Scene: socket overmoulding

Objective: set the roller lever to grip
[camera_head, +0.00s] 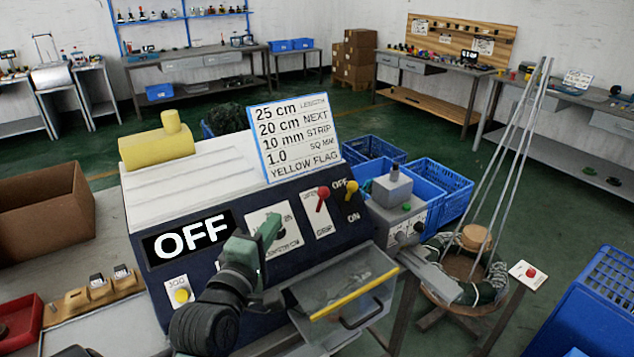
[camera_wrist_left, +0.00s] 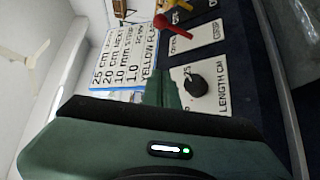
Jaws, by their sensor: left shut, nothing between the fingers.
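The roller lever, a red-knobbed lever (camera_head: 323,193), stands on a white plate on the machine's dark sloped front. The word GRIP is at the plate's lower end, and the red knob is at the upper end, away from it. In the left wrist view the red lever (camera_wrist_left: 172,27) is at the top, beyond my fingers. My left gripper (camera_head: 272,228) is shut and empty in front of the length dial plate, to the left of the lever and apart from it. It also shows in the left wrist view (camera_wrist_left: 163,88). My right gripper is not in view.
A yellow-knobbed lever (camera_head: 352,187) marked OFF and ON is just right of the red one. The black length dial (camera_wrist_left: 195,86) is close to my left fingers. An OFF display (camera_head: 188,238) is left. A clear-topped drawer (camera_head: 350,285) juts out below.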

